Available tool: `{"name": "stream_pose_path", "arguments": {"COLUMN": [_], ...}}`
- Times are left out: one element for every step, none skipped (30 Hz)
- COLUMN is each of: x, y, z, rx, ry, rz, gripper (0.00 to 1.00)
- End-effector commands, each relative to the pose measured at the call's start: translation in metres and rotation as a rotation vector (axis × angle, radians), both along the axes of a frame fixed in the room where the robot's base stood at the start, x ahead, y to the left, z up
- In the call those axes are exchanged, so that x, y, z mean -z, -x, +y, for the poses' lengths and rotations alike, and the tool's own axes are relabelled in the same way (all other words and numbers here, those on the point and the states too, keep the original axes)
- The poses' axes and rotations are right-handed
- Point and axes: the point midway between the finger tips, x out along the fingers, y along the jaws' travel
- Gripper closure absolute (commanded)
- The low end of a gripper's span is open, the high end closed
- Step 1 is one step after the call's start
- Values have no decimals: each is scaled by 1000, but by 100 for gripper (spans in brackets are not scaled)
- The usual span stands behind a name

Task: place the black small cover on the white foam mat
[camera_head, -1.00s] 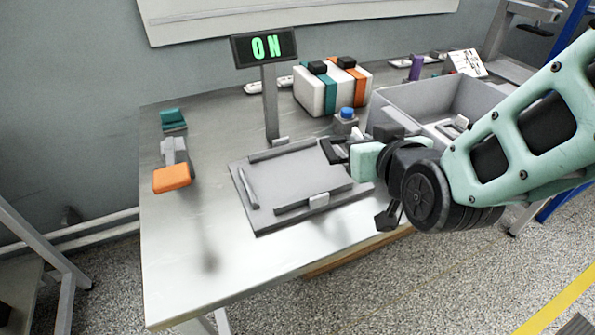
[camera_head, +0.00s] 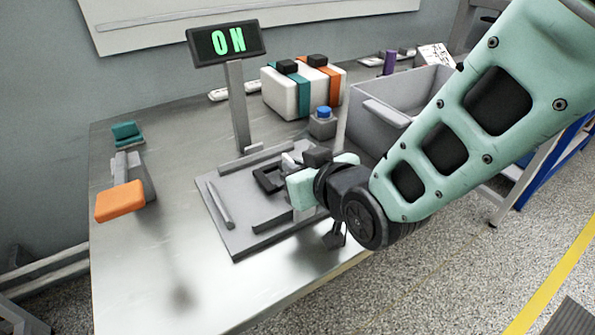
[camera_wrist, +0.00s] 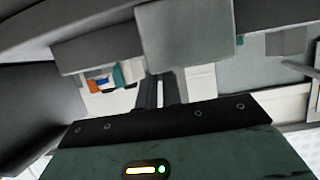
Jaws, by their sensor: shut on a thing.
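My gripper (camera_head: 272,180) is over the grey fixture plate (camera_head: 236,240). Its dark fingers are shut on a small black piece, which looks like the black small cover; fingers and piece blend together and its outline is unclear. In the wrist view a grey block (camera_wrist: 185,38) fills the upper middle, and I cannot tell whether it is held. I cannot make out a white foam mat in either view.
A white box with teal and orange bands (camera_head: 283,94), a blue button (camera_head: 323,112) and a grey bin (camera_head: 372,128) stand behind. An orange-handled lever (camera_head: 120,201) is at left. The table's front left is clear.

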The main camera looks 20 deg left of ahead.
Motion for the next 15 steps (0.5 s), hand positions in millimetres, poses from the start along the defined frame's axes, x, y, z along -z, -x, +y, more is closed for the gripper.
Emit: {"name": "stream_pose_path", "arguments": {"x": [9, 10, 11, 11, 11, 10, 10, 10, 11, 11, 12, 14, 15, 15, 14], "y": [0, 0, 0, 0, 0, 0, 0, 0, 0, 0, 0, 0, 0, 0, 0], "z": [0, 0, 0, 0, 0, 0, 0, 0, 0, 0, 0, 0, 0, 0, 0], "rx": [0, 0, 0, 0, 0, 0, 0, 0, 0, 0, 0, 0, 0, 0, 0], "ry": [3, 1, 1, 1, -1, -1, -1, -1, -1, -1, -1, 0, 0, 0, 0], "rz": [1, 0, -1, -1, -1, -1, -1, -1, -1, -1, -1, 0, 0, 0, 0], "gripper": [100, 100, 100, 100, 100, 100, 100, 100, 100, 100, 100, 100, 100, 90, 79]}}
